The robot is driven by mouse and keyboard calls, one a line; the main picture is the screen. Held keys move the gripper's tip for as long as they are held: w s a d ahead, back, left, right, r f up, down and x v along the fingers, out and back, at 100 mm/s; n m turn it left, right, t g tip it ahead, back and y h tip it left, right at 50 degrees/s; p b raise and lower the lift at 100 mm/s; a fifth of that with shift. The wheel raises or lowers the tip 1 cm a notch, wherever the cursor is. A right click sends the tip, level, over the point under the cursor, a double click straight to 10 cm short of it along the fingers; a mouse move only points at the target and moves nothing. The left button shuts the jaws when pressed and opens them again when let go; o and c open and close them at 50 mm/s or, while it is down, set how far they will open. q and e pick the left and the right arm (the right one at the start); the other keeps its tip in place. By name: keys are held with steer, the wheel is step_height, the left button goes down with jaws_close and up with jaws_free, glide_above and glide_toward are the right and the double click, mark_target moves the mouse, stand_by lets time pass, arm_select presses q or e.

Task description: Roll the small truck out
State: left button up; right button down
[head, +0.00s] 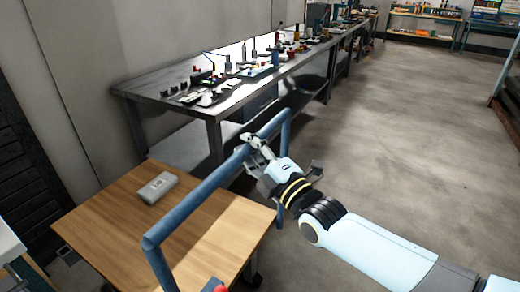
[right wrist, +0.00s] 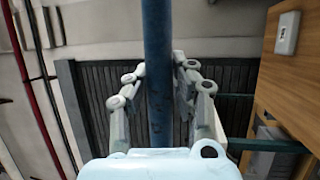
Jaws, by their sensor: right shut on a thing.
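The small truck has a light wooden deck (head: 108,218) and a blue tubular handle (head: 195,200) rising along its right side. My right gripper (head: 255,148) is shut on the handle's top bar, towards its far end. In the right wrist view the blue bar (right wrist: 158,70) runs between the two fingers of the gripper (right wrist: 160,85), and the wooden deck (right wrist: 285,90) shows at the right edge. A small grey box (head: 158,187) lies on the deck, and it also shows in the right wrist view (right wrist: 287,33). My left gripper is not in view.
A long metal workbench (head: 165,85) with many tools stands along the wall behind the truck. A white-topped table (head: 8,243) is at the lower left edge. The concrete floor (head: 410,130) to the right is open. Shelves (head: 425,15) stand far back.

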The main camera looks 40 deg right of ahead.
steer(key=shift+w+a+f, duration=0.1)
steer(key=shift+w, duration=0.1)
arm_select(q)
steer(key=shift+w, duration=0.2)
arm_select(e)
steer(key=c, duration=1.1)
jaws_free()
steer(key=shift+s, duration=0.1)
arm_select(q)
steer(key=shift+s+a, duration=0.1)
arm_select(e)
steer(key=s, duration=0.4)
steer(key=s+f, duration=0.1)
steer(key=s, duration=0.3)
steer(key=s+f, duration=0.1)
steer(key=s, duration=0.3)
steer(key=shift+w, duration=0.1)
